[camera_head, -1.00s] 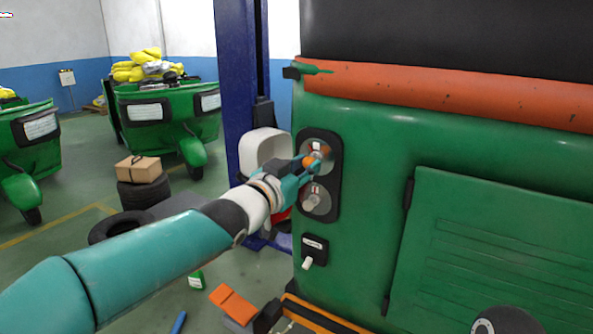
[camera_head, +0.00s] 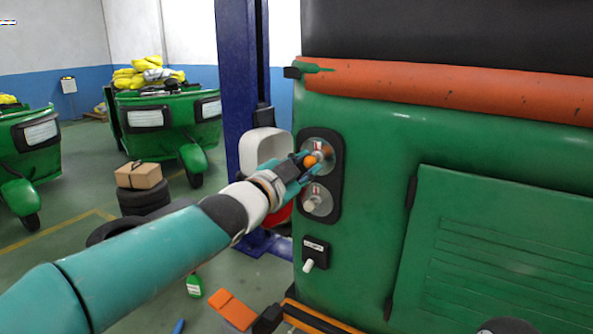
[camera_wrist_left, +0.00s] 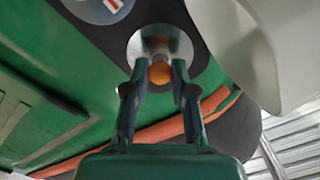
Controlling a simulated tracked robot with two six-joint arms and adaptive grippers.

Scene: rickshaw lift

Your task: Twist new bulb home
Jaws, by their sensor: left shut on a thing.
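An orange bulb (camera_head: 310,161) is at the upper round socket (camera_head: 324,150) of the dark lamp panel (camera_head: 333,178) on the green rickshaw body. My left gripper (camera_head: 312,165) is shut on the bulb. In the left wrist view the bulb (camera_wrist_left: 160,73) sits between the fingertips (camera_wrist_left: 158,80), in front of the silvery socket (camera_wrist_left: 180,47). The bulb's base is close against the socket; I cannot tell how deep it sits. A lower socket (camera_head: 317,199) holds a pale bulb. My right gripper is not in view.
A small switch box (camera_head: 315,252) with a pale lever is below the panel. A blue post (camera_head: 240,80) and a white rounded shell (camera_head: 262,148) stand left of the body. A green bottle (camera_head: 194,286) and an orange piece (camera_head: 233,309) lie low on the floor side.

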